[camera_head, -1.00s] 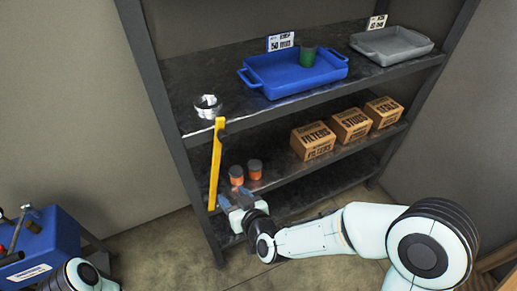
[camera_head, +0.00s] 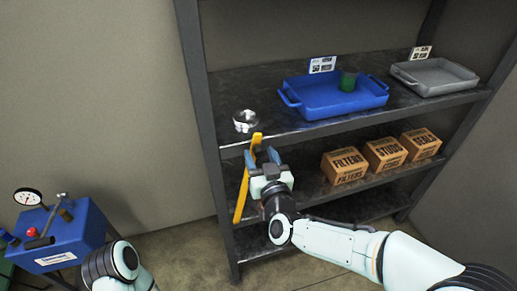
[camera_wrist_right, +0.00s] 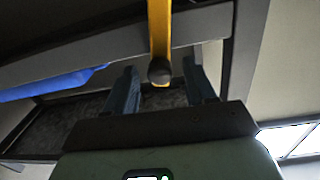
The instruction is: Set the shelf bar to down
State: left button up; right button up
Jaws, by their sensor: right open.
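The yellow shelf bar (camera_head: 242,197) stands steeply upright at the left front of the shelf, reaching from the top shelf's edge to below the middle shelf, slightly tilted. My right gripper (camera_head: 262,157) is at its upper part, covering some of it. In the right wrist view the bar (camera_wrist_right: 159,30) comes down from the top edge and ends at a dark round knob. This knob appears between the spread fingers of my right gripper (camera_wrist_right: 160,88); I cannot tell whether they touch it. My left gripper is out of view; only part of the left arm shows at bottom left.
Cardboard boxes (camera_head: 385,154) stand on the middle shelf. A blue unit with a gauge (camera_head: 68,232) is at left.

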jog(key=shift+x, duration=1.2)
